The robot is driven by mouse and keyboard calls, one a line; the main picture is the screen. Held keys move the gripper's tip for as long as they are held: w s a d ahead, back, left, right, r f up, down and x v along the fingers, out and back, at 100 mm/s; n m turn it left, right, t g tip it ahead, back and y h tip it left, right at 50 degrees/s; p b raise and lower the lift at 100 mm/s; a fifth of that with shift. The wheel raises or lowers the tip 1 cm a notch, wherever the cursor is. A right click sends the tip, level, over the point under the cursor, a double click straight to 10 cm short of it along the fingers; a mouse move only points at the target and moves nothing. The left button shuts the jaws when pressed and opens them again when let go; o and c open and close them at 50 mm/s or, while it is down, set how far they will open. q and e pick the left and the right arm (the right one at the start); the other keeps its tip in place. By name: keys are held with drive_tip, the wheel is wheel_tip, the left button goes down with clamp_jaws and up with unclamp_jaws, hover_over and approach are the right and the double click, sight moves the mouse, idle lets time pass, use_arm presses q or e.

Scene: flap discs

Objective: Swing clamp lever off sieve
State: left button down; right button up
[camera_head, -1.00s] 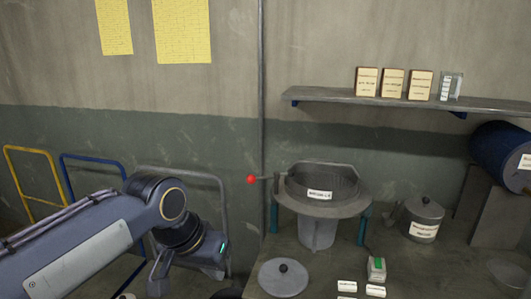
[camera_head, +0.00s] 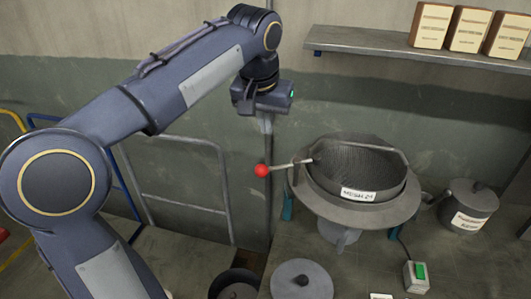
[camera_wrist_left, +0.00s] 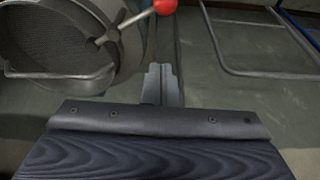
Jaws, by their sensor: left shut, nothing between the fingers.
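The clamp lever (camera_head: 290,164) is a thin metal rod ending in a red ball knob (camera_head: 262,171). It sticks out leftward from the sieve (camera_head: 372,172), a round dark mesh pan with a white label, seated on a grey ring stand. A bar runs over the sieve's rear rim. My left gripper (camera_head: 266,124) points down above the red knob, apart from it, shut and empty. In the left wrist view the shut fingers (camera_wrist_left: 162,84) are at the centre; the red knob (camera_wrist_left: 165,5) is at the top edge and the sieve (camera_wrist_left: 60,40) at upper left.
A lidded pot (camera_head: 470,206) stands right of the sieve. A round lid (camera_head: 302,283) and a green-button switch box (camera_head: 417,277) are in front. A shelf (camera_head: 400,48) with boxes is on the wall. A vertical pipe (camera_head: 268,205) runs behind the knob.

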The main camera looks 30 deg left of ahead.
sight(289, 165)
use_arm(q)
wheel_tip(289, 165, down, 9)
drive_tip(key=shift+s, duration=0.35)
idle(0.4)
drive_tip(key=shift+r, duration=0.1)
